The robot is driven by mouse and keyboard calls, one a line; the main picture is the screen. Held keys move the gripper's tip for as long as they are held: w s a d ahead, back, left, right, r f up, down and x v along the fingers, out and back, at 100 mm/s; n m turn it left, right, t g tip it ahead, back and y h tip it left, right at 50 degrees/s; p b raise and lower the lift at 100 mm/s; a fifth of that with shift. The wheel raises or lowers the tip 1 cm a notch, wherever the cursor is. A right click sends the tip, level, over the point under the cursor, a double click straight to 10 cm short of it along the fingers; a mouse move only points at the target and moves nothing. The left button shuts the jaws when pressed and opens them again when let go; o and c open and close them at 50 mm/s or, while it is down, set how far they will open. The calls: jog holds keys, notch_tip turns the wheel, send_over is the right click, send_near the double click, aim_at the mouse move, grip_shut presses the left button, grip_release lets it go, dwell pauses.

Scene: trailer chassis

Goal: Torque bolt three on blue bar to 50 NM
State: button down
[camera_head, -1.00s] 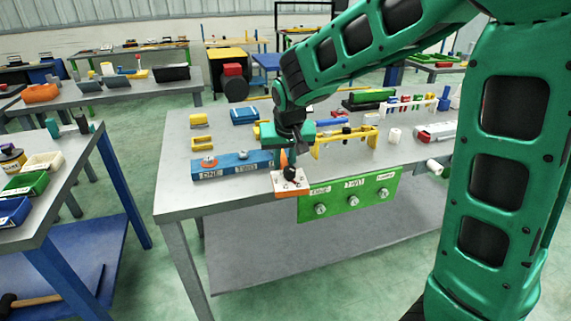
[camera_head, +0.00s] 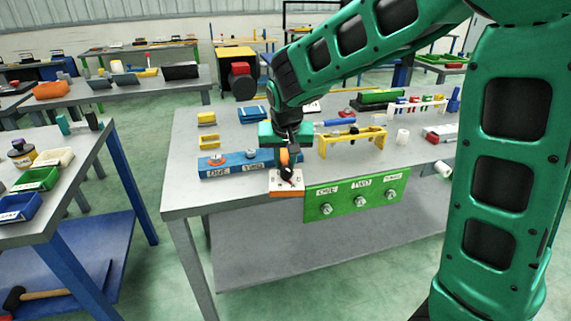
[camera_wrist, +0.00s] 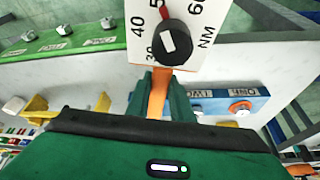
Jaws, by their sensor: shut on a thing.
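My gripper (camera_head: 285,150) is shut on an orange-handled torque tool (camera_head: 288,190) and holds it over the bench's front edge. In the wrist view, my gripper's fingers (camera_wrist: 166,88) clasp the orange handle. The tool's white dial face (camera_wrist: 205,12) carries numbers and NM, with a black knob (camera_wrist: 172,42) whose red pointer is near 50. The blue bar (camera_head: 235,169) lies on the bench behind and left of the tool; it also shows in the wrist view (camera_wrist: 262,104). Its labels ONE and TWO show with bolts above them. Bolt three is hidden behind my gripper and tool.
A green plate (camera_head: 345,207) with three labelled bolts hangs at the bench front, right of the tool. A yellow bracket (camera_head: 352,139) and several small parts stand on the bench (camera_head: 190,195) behind. A side table (camera_head: 45,215) with bins is at left.

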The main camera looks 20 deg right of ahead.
jog(key=shift+w+a+m+h, duration=0.3)
jog(key=shift+a+m, duration=0.4)
jog(key=shift+a, duration=0.15)
jog(key=shift+a, duration=0.1)
jog(key=shift+w+a+m, duration=0.25)
jog(key=shift+a+m, duration=0.25)
jog(key=shift+w+a+m+h, duration=0.25)
jog(key=shift+a+m+h, duration=0.05)
jog(key=shift+a+m, duration=0.15)
jog(key=shift+w+a, duration=0.1)
jog(key=shift+a, duration=0.1)
jog(key=shift+w+a+m+g, duration=0.2)
jog(key=shift+a+m+g, duration=0.05)
jog(key=shift+m+g, duration=0.1)
jog(key=shift+s+d, duration=0.2)
jog(key=shift+d, duration=0.15)
dwell(0.4)
jog(key=shift+r, duration=0.1)
